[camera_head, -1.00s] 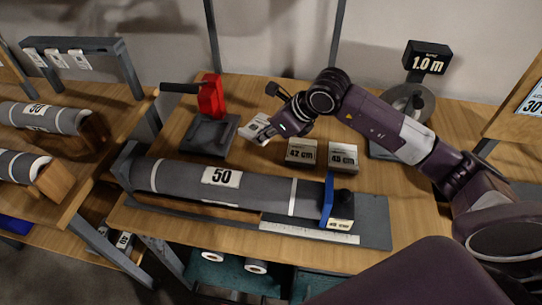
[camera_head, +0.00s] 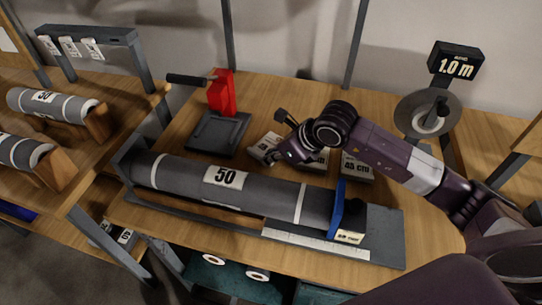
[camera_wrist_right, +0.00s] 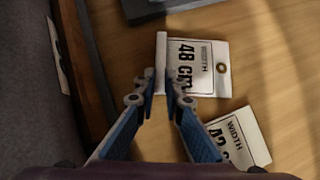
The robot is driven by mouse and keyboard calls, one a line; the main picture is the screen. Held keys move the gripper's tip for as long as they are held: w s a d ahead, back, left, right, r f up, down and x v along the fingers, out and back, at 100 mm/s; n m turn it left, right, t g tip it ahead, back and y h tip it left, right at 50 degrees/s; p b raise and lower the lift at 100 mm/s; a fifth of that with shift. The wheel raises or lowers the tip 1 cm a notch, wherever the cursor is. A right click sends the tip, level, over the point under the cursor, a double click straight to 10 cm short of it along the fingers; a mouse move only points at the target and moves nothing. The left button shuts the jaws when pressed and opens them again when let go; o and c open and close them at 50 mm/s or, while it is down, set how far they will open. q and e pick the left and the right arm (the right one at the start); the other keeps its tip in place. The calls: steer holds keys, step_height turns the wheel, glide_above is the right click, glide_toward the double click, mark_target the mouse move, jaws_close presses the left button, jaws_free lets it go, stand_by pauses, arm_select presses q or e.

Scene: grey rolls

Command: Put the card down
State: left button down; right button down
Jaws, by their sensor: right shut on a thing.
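My right gripper (camera_head: 276,157) is above the bench, behind the large grey roll. In the right wrist view, its fingertips (camera_wrist_right: 162,82) are shut on the left edge of a white card marked "WIDTH 48 CM" (camera_wrist_right: 205,68). The card has a round hole near its right edge. In the head view, the card (camera_head: 265,145) shows partly beside the gripper. It is low over the wood; I cannot tell whether it touches. My left gripper is not in view.
The grey roll marked 50 (camera_head: 240,185) lies in front. A 1.0 m sign (camera_head: 456,66) stands back right.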

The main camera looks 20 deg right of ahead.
steer(key=c, duration=2)
jaws_free()
steer(key=shift+d, duration=0.1)
steer(key=shift+r+p, duration=0.35)
steer(key=shift+p, duration=0.15)
steer(key=p+v, duration=0.4)
steer(key=v, duration=0.7)
steer(key=shift+s+d+r, duration=0.15)
steer(key=shift+s, duration=0.15)
steer(key=shift+r, duration=0.1)
